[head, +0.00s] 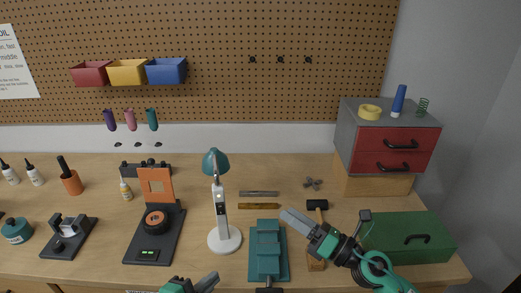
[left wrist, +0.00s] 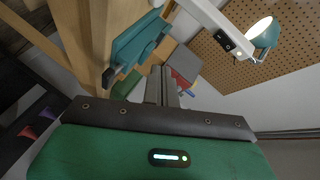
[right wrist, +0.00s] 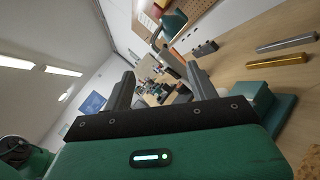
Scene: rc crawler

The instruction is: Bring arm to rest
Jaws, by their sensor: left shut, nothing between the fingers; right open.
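My right gripper (head: 305,226) is at the right of the bench in the head view, above the area beside the green vise. Its two fingers stand apart in the right wrist view (right wrist: 160,92), with nothing between them. My left gripper (head: 208,282) is low at the bottom edge of the head view, in front of the lamp. Its fingers are together and empty in the left wrist view (left wrist: 162,85).
A lit desk lamp (head: 220,205), a green vise (head: 268,250) and a hammer (head: 317,206) are near the grippers. A green toolbox (head: 410,238) stands at the right, below a red drawer cabinet (head: 395,150). Two bars (head: 258,206) lie behind the vise.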

